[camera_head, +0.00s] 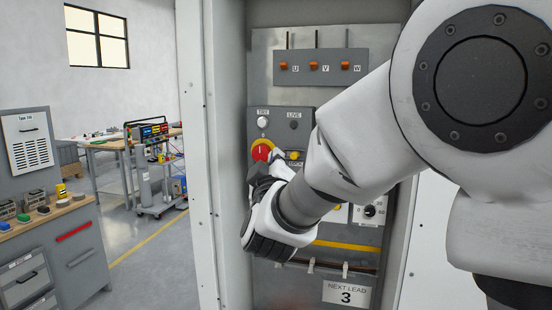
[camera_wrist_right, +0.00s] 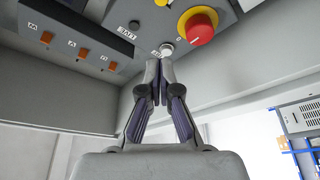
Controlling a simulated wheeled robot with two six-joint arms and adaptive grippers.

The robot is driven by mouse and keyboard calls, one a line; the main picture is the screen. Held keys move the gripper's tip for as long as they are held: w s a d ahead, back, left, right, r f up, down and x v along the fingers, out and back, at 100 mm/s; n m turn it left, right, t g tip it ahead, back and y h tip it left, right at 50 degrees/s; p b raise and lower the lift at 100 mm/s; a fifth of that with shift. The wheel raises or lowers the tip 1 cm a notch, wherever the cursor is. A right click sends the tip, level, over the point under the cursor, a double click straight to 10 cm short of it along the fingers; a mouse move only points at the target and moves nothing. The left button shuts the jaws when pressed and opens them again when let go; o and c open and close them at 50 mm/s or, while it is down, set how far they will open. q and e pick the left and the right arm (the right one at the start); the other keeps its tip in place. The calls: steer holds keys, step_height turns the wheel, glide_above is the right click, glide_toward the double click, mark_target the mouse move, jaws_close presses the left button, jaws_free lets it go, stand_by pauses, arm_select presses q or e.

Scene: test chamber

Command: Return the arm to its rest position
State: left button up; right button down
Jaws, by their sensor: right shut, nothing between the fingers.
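My right arm crosses the head view from the right. Its gripper (camera_head: 262,170) is in front of the cabinet's control panel, just below the red knob (camera_head: 262,150), and partly hidden by its own wrist. In the right wrist view the gripper (camera_wrist_right: 160,66) has its fingers together with nothing between them. There the fingertips appear close to a white button (camera_wrist_right: 166,48), beside the red knob (camera_wrist_right: 201,26) on its yellow ring; whether they touch cannot be told. The white button (camera_head: 263,122) is labelled TEST in the head view. My left gripper is not in view.
The cabinet's left wall (camera_head: 228,200) stands close beside the gripper. Orange U, V, W terminals (camera_head: 314,66) sit above, and a "NEXT LEAD 3" sign (camera_head: 346,294) below. A workbench (camera_head: 50,222) and a cart (camera_head: 158,180) stand left, with open floor between bench and cabinet.

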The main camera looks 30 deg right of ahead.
steer(key=w+f+n+g+y+b, duration=0.2)
steer(key=w+f+n+g+y, duration=0.1)
steer(key=f, duration=2.2)
steer(key=s+f+n+g+y+b, duration=0.1)
steer(key=s+f+g, duration=0.15)
steer(key=f, duration=0.85)
steer(key=s+f+n+g+y+b, duration=0.1)
steer(key=s+f+y, duration=0.15)
steer(key=f, duration=0.85)
steer(key=s+a+f+m+g+y+b, duration=0.1)
steer(key=s+a+f+g, duration=0.1)
steer(key=s+f, duration=0.6)
steer(key=s+a+f+g+y+b, duration=0.1)
steer(key=s+a+f+g, duration=0.15)
steer(key=s+f, duration=0.55)
steer(key=s+a+f+m+g+y, duration=0.1)
steer(key=s+a+f+m+g, duration=0.1)
steer(key=s, duration=0.4)
steer(key=s+a+f+m+g+y, duration=0.2)
steer(key=s+a+f+m+g, duration=0.1)
steer(key=s, duration=0.4)
step_height(320, 180, down, 2)
steer(key=shift+s+f+m+g, duration=0.15)
steer(key=shift+m+g, duration=0.25)
steer(key=shift+m, duration=0.5)
